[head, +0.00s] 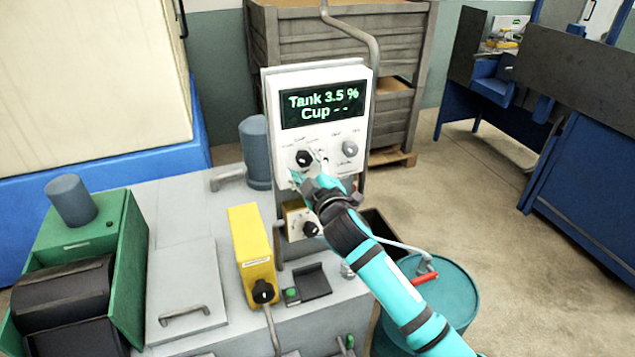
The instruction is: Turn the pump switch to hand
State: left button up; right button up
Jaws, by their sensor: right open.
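A white control panel (272,110) stands upright in the middle of the head view, with a black display (322,103) reading "Tank 3.5 %" and "Cup - -". Below the display are a black rotary knob (304,158) on the left and a grey knob (349,149) on the right. Their small labels are too blurred to read, so I cannot tell which is the pump switch. My right gripper (310,170) is open, just below and in front of the black knob. Whether its fingers touch the knob is unclear. My left gripper is not in view.
A small box with another black knob (311,229) sits below the panel. A yellow box (251,245) with a black knob stands left of it. A teal drum (455,290) with a red-handled tap is at right, under my arm. Open floor lies further right.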

jog(key=v, duration=0.9)
jog(key=shift+s+d, duration=0.15)
jog(key=shift+s, duration=0.15)
